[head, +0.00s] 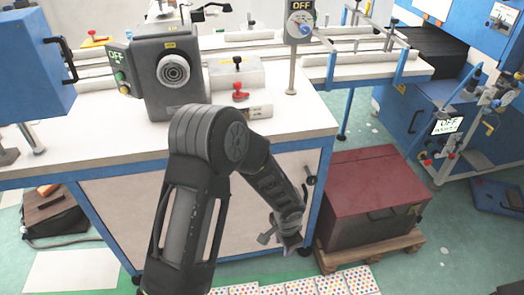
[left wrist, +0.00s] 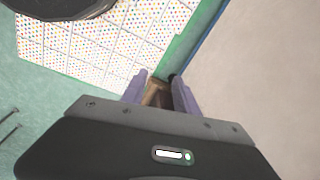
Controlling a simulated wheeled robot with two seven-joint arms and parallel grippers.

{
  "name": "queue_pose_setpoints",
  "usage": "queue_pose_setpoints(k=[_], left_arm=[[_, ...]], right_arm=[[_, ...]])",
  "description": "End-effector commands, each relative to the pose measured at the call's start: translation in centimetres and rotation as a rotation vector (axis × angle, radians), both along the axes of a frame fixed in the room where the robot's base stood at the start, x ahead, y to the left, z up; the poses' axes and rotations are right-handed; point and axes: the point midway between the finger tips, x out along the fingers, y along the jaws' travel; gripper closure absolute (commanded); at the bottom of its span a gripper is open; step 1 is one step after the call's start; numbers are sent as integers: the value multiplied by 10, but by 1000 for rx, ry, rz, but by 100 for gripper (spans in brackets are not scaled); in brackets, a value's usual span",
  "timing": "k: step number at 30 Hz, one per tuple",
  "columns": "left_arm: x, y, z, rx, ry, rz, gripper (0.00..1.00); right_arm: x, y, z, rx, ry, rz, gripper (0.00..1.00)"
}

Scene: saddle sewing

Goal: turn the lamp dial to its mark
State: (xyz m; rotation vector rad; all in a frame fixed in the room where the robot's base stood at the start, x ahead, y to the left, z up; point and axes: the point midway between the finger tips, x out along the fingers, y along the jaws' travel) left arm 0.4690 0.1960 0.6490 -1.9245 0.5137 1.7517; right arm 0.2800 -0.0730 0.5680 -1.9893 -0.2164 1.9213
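A grey dial box (head: 291,30) stands on a thin post at the back right of the bench. It carries an "OFF" label and a round knob (head: 304,30) with a blue part; the mark is too small to make out. My left gripper (head: 290,248) hangs low in front of the bench's right front corner, well below and in front of the dial box, and touches nothing I can see. The dial is outside that view. My right gripper does not show.
The white bench (head: 90,135) with blue edges holds a dark machine (head: 150,85) and small blocks with red and black knobs (head: 238,92). A dark red-topped box (head: 372,180) sits on a wooden pallet (head: 395,248). A blue machine with another "OFF" sign (head: 448,126) stands right.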

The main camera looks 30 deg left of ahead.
Motion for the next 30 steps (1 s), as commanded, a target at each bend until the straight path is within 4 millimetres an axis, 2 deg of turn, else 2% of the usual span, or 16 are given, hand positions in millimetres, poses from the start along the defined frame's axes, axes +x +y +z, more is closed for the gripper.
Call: queue_pose_setpoints(k=[1,3,6,9,13,21,28,30], left_arm=[[-46,-33,-30,-132,74,84,64],[-97,-77,-53,-301,132,244,64],[-144,-111,-67,-424,169,467,64],[-171,-122,-73,-458,176,628,64],[-188,-123,-76,-458,171,729,64],[-189,-123,-76,-456,168,747,64],[-189,-122,-70,-455,167,747,64],[-189,-122,-63,-454,169,747,64]], right_arm=[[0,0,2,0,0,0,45],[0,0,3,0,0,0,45],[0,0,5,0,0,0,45],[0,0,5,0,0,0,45],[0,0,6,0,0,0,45],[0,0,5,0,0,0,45],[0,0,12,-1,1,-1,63],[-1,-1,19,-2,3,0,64]])
